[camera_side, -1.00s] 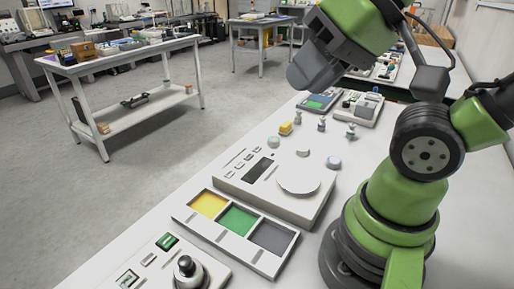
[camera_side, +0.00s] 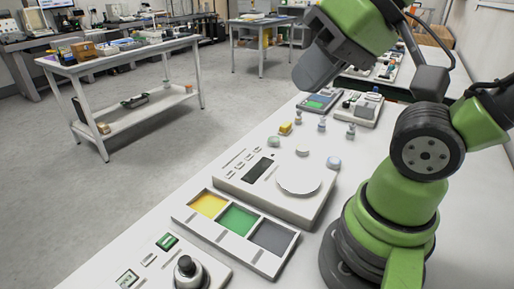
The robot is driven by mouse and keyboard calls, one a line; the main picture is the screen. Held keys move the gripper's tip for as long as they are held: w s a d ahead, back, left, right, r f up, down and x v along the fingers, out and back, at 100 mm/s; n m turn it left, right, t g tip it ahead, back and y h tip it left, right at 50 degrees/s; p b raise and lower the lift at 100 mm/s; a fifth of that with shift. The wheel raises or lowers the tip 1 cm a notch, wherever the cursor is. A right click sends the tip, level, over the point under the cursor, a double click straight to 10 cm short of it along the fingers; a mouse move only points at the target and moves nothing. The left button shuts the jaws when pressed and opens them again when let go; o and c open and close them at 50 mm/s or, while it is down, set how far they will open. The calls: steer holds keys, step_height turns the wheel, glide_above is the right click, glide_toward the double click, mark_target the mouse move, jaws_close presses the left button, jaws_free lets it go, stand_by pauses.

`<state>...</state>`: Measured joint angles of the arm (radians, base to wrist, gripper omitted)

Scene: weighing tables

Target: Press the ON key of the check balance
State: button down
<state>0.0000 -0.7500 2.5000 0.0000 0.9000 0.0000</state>
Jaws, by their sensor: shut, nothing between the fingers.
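A white balance (camera_side: 284,184) with a round pan, a dark display and a row of small keys stands in the middle of the white table. A second device (camera_side: 172,264) with green-lit parts and a dark knobbed weight on it stands at the near edge, partly cut off. I cannot tell from the picture which one is the check balance, and the key labels are too small to read. My gripper (camera_side: 312,72) is shut and empty, high above the far part of the table, apart from both devices.
A tray (camera_side: 262,263) with yellow, green and grey compartments lies between the two devices. A side table (camera_side: 122,62) stands across the floor at left.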

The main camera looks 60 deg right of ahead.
steer(key=shift+w, duration=0.1)
stand_by(0.8)
steer(key=w+f+m+g+y, duration=0.1)
steer(key=w+m+y, duration=0.1)
steer(key=w+m, duration=0.4)
steer(key=m+t+h, duration=0.2)
steer(key=m+t, duration=0.1)
steer(key=m, duration=1.2)
glide_above(257, 150)
step_height(257, 150, down, 15)
steer(key=shift+d, duration=0.15)
steer(key=shift+f, duration=0.1)
steer(key=shift+f, duration=4.35)
